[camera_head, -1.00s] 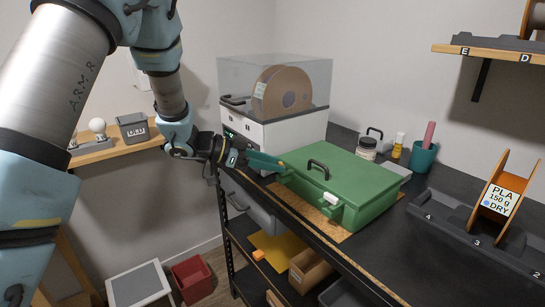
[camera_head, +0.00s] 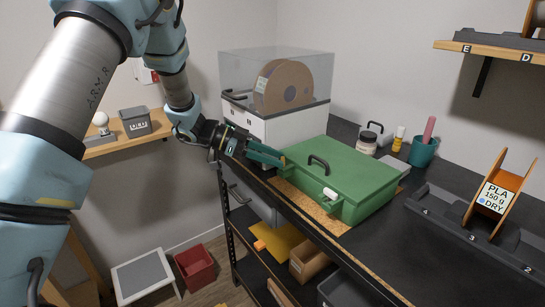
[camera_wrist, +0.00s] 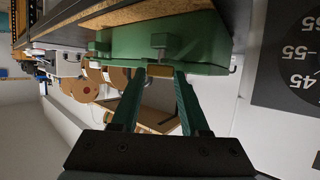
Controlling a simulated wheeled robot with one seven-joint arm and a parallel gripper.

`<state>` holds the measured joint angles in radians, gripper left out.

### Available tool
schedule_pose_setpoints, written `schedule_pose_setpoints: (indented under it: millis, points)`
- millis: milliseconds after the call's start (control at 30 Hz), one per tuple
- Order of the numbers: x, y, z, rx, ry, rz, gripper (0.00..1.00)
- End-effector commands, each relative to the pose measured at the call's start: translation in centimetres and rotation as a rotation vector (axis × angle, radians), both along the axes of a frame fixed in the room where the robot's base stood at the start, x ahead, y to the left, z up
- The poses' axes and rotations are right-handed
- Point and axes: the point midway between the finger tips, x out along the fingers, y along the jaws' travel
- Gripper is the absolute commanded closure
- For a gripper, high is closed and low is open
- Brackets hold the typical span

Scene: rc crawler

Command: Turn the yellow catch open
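The green case (camera_head: 352,176) lies closed on the dark worktop, a black handle on its lid. The yellow catch (camera_head: 284,160) is a small part at the case's left side. It also shows in the wrist view (camera_wrist: 159,72), right between my fingertips. My gripper (camera_head: 282,159) reaches the case from the left with two long green fingers. In the wrist view the fingers lie on both sides of the yellow catch and seem to touch it, hiding its ends. A pale catch (camera_head: 330,194) sits on the case's front side.
A white dryer box (camera_head: 290,125) with a clear hood and a spool stands behind the case. A teal cup (camera_head: 422,153) and a jar (camera_head: 367,142) stand to the right at the back. A black rack (camera_head: 462,232) lies right of the case. Open shelves are below the worktop.

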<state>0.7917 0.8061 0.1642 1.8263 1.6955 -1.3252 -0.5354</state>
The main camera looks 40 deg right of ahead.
Motion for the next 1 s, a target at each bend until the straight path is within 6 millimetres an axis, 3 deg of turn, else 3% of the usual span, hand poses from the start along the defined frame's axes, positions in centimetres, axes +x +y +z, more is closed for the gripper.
schedule_pose_setpoints:
  millis: [33,267,767,1000]
  points:
    - [-0.06,-0.04,-0.02,-0.001,0.001,-0.001,0.51]
    - [-0.03,-0.02,-0.02,0.0,0.0,0.0,0.25]
    - [0.0,-0.01,-0.03,-0.001,-0.001,0.011,0.25]
    - [-0.52,0.25,-0.36,0.0,0.0,0.151,0.25]
